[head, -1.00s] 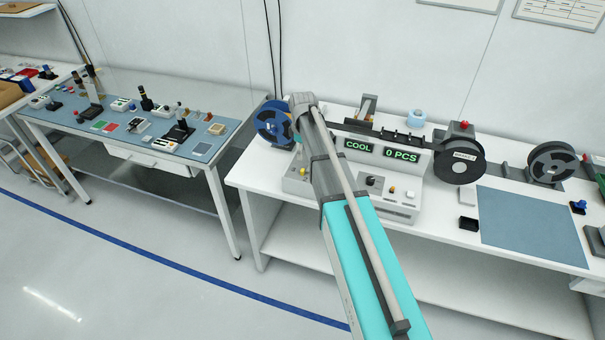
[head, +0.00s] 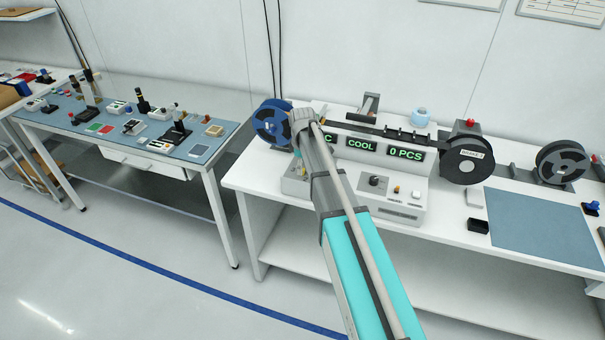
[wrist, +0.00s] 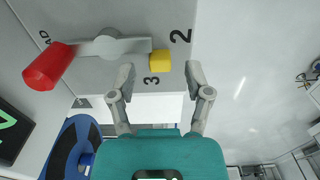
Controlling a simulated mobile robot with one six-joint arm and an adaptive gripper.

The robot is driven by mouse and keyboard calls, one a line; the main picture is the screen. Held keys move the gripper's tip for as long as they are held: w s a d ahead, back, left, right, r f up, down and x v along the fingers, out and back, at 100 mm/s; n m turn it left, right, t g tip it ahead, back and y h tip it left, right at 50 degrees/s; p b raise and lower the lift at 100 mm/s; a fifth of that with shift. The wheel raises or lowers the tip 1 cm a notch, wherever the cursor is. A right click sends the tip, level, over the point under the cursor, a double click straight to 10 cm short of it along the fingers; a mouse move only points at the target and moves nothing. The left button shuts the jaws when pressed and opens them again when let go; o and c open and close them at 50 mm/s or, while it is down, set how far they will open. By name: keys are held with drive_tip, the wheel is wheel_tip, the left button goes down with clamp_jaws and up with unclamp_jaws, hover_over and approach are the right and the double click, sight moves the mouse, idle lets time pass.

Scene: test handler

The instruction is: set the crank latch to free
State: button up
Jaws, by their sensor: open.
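In the wrist view, a crank with a grey arm turns on a round hub (wrist: 110,43) on a light grey panel. My gripper (wrist: 160,76) is open and empty. Its fingertips lie to either side of the yellow block, close to it; contact cannot be told. In the head view my arm hides the gripper and the crank.
A blue reel (head: 270,124) stands beside my arm's end, and a "COOL" display (head: 361,144) is to its right. A black reel (head: 469,160) and a blue mat (head: 545,228) are farther right on the white bench.

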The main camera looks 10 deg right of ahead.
drive_tip(key=shift+f+b, duration=0.45)
drive_tip(key=shift+f, duration=0.2)
clamp_jaws()
